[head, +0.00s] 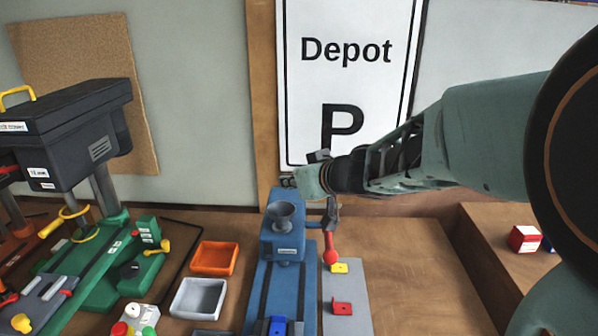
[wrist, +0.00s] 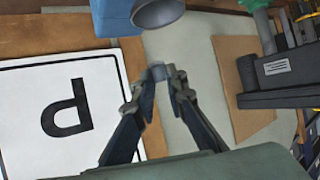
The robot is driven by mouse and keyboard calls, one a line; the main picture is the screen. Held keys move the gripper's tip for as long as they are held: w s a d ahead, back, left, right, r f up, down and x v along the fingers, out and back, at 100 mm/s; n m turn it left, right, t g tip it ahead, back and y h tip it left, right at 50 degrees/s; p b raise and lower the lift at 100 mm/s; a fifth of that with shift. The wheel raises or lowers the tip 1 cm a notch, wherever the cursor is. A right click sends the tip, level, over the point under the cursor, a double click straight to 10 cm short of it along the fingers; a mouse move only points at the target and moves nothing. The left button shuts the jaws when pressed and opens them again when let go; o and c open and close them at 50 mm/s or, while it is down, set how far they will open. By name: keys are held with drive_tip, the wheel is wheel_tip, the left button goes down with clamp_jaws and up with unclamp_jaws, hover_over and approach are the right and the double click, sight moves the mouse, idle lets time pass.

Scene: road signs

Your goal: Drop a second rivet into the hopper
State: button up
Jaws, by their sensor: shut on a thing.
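The hopper is a grey funnel (head: 285,213) on top of a blue machine (head: 284,240); its round grey body also shows at the top of the wrist view (wrist: 157,11). My gripper (head: 290,182) is above the hopper's mouth, just in front of the sign's lower edge. In the wrist view its two fingertips (wrist: 165,72) come close together. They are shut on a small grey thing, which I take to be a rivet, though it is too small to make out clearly. The inside of the hopper is not clear.
A white "Depot P" sign (head: 347,60) stands behind the machine. A red-handled lever (head: 331,247) is at the machine's right. Orange (head: 214,258) and grey (head: 199,298) trays lie left of it. A green drill press (head: 100,250) stands farther left.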

drive_tip(key=shift+f+b, duration=3)
drive_tip(key=shift+b, duration=0.6)
drive_tip(key=o, duration=0.8)
drive_tip(key=shift+r, duration=0.1)
